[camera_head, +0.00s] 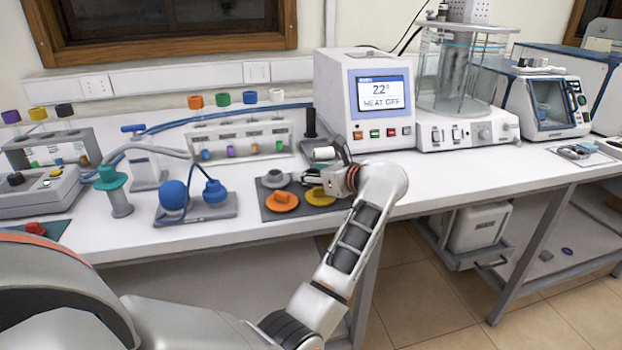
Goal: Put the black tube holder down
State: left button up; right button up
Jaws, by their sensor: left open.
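A black upright cylinder (310,124), which looks like the black tube holder, stands on the white bench just left of the heater box. My left gripper (308,172) is open, low over the bench in front of it, close to the dark mat. The cylinder is upright and appears apart from the fingers, though the gripper and a small white cylinder (323,153) crowd its foot, so contact is hard to judge. My right gripper is out of view.
A dark mat (267,211) holds orange (283,201), yellow (319,197) and grey (275,179) pieces beneath my gripper. The heater box (334,95) reads "HEAT OFF" at the right. A rack (240,130) with coloured tubes stands behind, and blue bulbs (174,195) stand left.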

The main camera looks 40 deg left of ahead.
pick_arm(q)
grip_shut()
